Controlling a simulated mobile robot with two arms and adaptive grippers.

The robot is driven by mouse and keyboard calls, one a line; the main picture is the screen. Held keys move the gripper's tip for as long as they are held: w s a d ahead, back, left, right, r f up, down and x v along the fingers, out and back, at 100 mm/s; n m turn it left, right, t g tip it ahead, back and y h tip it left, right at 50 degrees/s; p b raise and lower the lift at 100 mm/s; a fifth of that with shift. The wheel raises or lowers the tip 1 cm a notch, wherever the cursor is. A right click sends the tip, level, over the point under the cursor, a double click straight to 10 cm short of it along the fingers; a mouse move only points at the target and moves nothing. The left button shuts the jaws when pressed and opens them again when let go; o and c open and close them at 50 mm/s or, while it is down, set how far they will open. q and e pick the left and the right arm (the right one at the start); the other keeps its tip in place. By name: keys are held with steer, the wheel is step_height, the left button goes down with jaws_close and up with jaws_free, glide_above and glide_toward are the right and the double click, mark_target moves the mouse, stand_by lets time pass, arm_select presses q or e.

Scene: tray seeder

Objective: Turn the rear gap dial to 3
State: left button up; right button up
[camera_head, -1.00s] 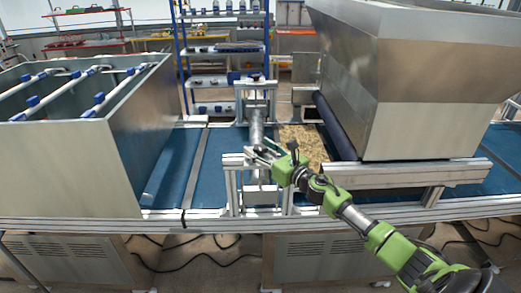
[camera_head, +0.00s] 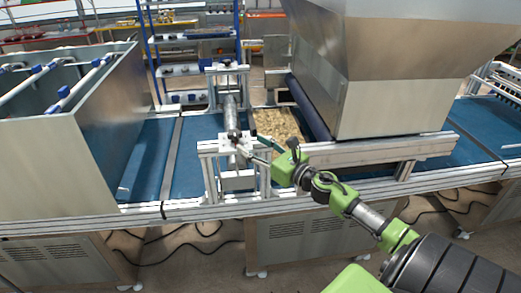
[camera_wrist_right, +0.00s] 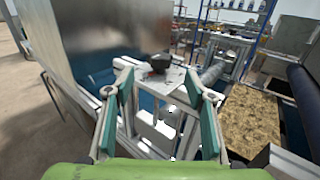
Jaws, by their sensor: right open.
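A small dark knob (camera_head: 234,134) sits on the near top plate of the metal roller frame (camera_head: 208,150). In the right wrist view the dark knob (camera_wrist_right: 160,63) shows ahead of my fingers, on a pale plate. A second dark knob (camera_head: 227,63) seems to top the frame's far end; no dial numbers can be read. My right gripper (camera_head: 258,146) is open and empty, just right of the near knob. In the right wrist view its two teal-padded fingers (camera_wrist_right: 160,92) stand wide apart, with no visible contact with the knob. My left gripper is not in view.
A large metal hopper (camera_head: 390,90) stands right of the roller frame, and a metal bin (camera_head: 50,165) stands left. Brown substrate (camera_head: 278,122) lies on the blue belt (camera_head: 150,150) beside the frame. Shelves (camera_head: 195,45) stand behind.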

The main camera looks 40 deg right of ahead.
steer(key=shift+s+d, duration=0.1)
steer(key=shift+s, duration=1.25)
steer(key=shift+f, duration=0.1)
